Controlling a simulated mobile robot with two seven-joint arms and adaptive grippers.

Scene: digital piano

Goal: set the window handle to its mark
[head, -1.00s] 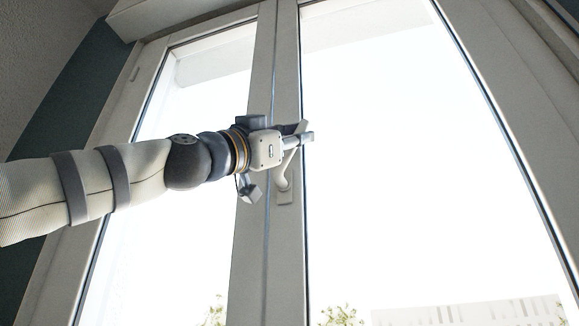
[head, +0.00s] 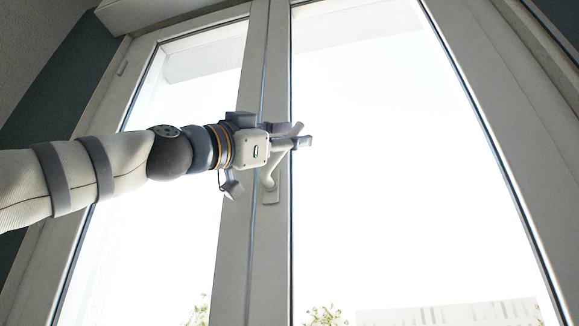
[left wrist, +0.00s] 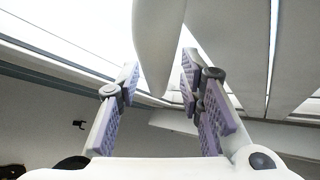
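The white window handle (head: 271,179) is on the frame post between the two panes. Its lever slants up and to the right from its base plate. My left gripper (head: 300,141) reaches in from the left at the lever's upper part. In the left wrist view the pale lever (left wrist: 158,40) comes down between the two purple-padded fingers of my left gripper (left wrist: 158,78). The fingers stand apart on either side of it, with narrow gaps showing; contact cannot be told. I cannot make out the mark. My right gripper is not in view.
A large bright pane (head: 400,170) lies right of the post, and a narrower pane (head: 165,235) lies left behind my arm. A dark teal wall (head: 70,85) is at the far left. The space right of the handle is free.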

